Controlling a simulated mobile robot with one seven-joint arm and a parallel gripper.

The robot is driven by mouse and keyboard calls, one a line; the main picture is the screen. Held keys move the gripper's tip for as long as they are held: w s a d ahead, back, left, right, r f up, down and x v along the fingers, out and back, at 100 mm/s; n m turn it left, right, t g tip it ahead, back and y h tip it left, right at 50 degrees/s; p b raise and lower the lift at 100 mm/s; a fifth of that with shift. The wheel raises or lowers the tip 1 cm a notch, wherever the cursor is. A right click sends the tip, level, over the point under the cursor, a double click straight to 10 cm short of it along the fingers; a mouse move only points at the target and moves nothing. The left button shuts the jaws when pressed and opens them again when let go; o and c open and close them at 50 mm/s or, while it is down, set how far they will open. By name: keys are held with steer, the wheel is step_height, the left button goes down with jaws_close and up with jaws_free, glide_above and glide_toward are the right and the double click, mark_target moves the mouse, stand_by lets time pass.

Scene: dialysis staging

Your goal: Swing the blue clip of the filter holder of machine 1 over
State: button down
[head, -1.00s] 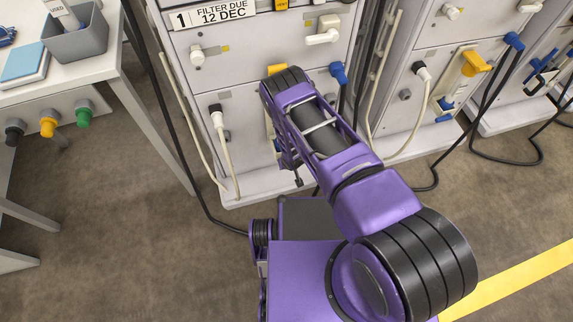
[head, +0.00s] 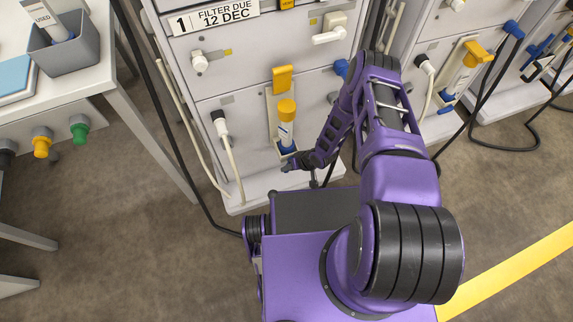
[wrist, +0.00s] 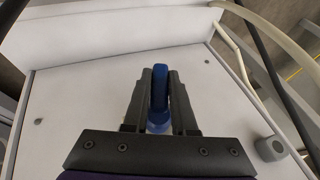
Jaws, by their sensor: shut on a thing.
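Machine 1 (head: 215,70), with the label "1 FILTER DUE 12 DEC", has a filter holder (head: 271,122) on its front. A filter with a yellow cap (head: 286,109) stands upright in it. The yellow clip (head: 283,78) points up above the cap. The holder's blue clip is at its lower end, largely hidden by my gripper (head: 290,164) in the head view. In the wrist view, the blue clip (wrist: 159,88) stands between the two dark fingers of my gripper (wrist: 160,95), which are shut on it.
A white hose (head: 232,160) hangs left of the holder. A white table (head: 115,85) with a grey bin (head: 78,55) stands at the left. Another machine (head: 440,80) with its own yellow clip (head: 478,52) stands to the right. Black cables run along the floor.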

steer(key=y, duration=0.1)
steer(key=a+y, duration=0.1)
steer(key=y, duration=0.1)
steer(key=m+g+y, duration=0.1)
steer(key=y, duration=0.1)
steer(key=shift+s+a+r, duration=0.15)
steer(key=shift+s+r, duration=0.05)
steer(key=shift+r, duration=0.15)
steer(key=shift+a+r+m+y, duration=0.15)
steer(key=shift+r+m+y, duration=0.15)
steer(key=shift+y, duration=0.55)
steer(key=shift+a+r+m+y, duration=0.15)
steer(key=shift+r+m+y, duration=0.15)
steer(key=shift+y, duration=0.55)
steer(key=c, duration=0.7)
jaws_free()
steer(key=shift+v, duration=3.75)
